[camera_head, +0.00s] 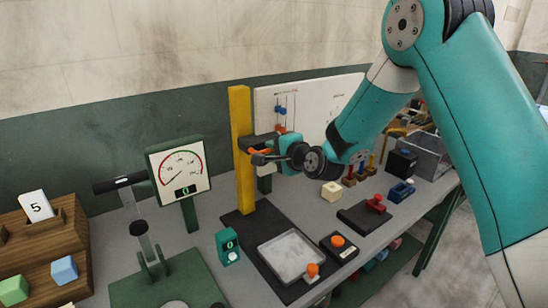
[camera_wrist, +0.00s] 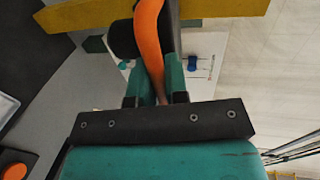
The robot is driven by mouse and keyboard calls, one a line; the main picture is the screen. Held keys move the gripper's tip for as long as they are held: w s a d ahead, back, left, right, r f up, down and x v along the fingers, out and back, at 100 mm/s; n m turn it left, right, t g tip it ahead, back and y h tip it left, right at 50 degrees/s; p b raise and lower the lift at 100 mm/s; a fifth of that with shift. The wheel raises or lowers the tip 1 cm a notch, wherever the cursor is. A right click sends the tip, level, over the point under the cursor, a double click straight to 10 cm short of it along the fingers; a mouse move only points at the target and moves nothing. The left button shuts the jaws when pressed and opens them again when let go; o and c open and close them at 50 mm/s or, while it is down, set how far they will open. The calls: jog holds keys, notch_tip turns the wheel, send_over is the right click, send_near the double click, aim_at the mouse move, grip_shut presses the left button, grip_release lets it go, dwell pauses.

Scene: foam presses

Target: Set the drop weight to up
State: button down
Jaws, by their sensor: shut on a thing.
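The drop weight (camera_head: 258,141) appears as a dark block on the yellow post (camera_head: 241,110), a little above the middle of the post's height. An orange handle (camera_head: 261,152) shows at the block's front. In the wrist view the orange handle (camera_wrist: 149,35) curves down between my fingers, beside the dark block (camera_wrist: 122,40). My gripper (camera_head: 279,157) is shut on this handle, reaching in from the right; its fingers also show in the wrist view (camera_wrist: 159,88). My gripper hides part of the weight's right side.
A grey tray (camera_head: 268,247) lies on the black base below the post. A dial gauge (camera_head: 180,172) and a lever press (camera_head: 146,244) stand to the left. A small green counter (camera_head: 228,246) sits near the post. A whiteboard (camera_head: 312,110) stands behind my gripper.

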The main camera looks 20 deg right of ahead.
jog(key=shift+w+r+p, duration=0.1)
jog(key=shift+r+p, duration=0.5)
jog(key=shift+r, duration=1.3)
jog(key=c, duration=1.1)
grip_release()
jog(key=shift+f, duration=0.2)
jog(key=shift+s+d, duration=0.15)
jog(key=shift+s, duration=0.25)
jog(key=shift+b+v, duration=4.05)
jog(key=shift+v, duration=4.35)
